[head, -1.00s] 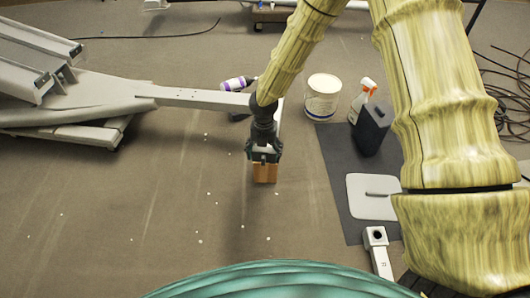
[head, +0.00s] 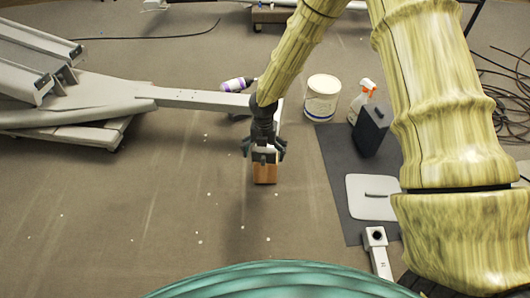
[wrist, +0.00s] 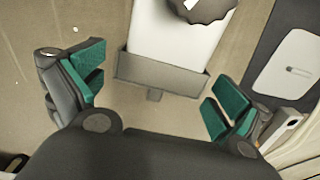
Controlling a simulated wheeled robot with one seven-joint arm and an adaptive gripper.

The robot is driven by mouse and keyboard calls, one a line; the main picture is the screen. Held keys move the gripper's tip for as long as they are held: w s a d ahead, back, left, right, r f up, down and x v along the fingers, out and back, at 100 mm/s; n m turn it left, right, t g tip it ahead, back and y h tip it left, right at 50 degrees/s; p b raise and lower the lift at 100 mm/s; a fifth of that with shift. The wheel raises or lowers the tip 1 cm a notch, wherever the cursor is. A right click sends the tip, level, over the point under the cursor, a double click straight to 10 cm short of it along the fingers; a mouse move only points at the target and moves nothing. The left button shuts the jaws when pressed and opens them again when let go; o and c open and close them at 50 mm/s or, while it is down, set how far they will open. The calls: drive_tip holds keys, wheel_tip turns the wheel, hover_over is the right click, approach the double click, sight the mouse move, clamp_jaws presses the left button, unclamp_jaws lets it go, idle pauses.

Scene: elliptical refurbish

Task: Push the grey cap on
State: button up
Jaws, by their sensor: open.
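The grey cap (wrist: 160,75) sits across the end of a white beam (wrist: 172,42) in the wrist view, a little wider than the beam, with a small tab at its near edge. I cannot tell how far the beam goes into it. My gripper (wrist: 155,98) is open, its green-padded fingers apart on either side of the cap and not touching it. In the head view my gripper (head: 264,152) points down over the beam's end, a sliver of grey showing between the fingers. A wooden block (head: 265,174) stands below; my arm hides much of the beam.
A dark knob (wrist: 200,8) sits on the beam. A white tub (head: 321,98), spray bottle (head: 363,97) and black box (head: 371,130) stand to the right, near a dark mat (head: 335,165) with a grey plate (head: 371,197). The floor at front left is clear apart from small white scraps.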

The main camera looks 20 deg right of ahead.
drive_tip(key=shift+r, duration=0.1)
wheel_tip(320, 180, up, 12)
idle(0.6)
idle(0.4)
drive_tip(key=s+a+f+m+g+y+p, duration=0.1)
drive_tip(key=s+a+f+m+p, duration=0.1)
drive_tip(key=s+f+m, duration=0.7)
drive_tip(key=s+a+f+m+y+p, duration=0.25)
drive_tip(key=s+f+m, duration=0.45)
drive_tip(key=s, duration=0.4)
drive_tip(key=s+d+f+m+h+p, duration=0.1)
drive_tip(key=s+d+m, duration=0.2)
drive_tip(key=s+m, duration=0.25)
drive_tip(key=s+d+f+m+t+h+p, duration=0.1)
drive_tip(key=s+d+m, duration=0.1)
drive_tip(key=s+m, duration=0.35)
drive_tip(key=s+d+f+m+h+p, duration=0.1)
drive_tip(key=s+d+f+m+h, duration=0.2)
drive_tip(key=s, duration=0.4)
wheel_tip(320, 180, up, 39)
drive_tip(key=m+y+p, duration=0.1)
drive_tip(key=p, duration=3.6)
drive_tip(key=shift+w+a+f, duration=0.15)
drive_tip(key=shift+w+a, duration=0.05)
drive_tip(key=shift+y, duration=0.25)
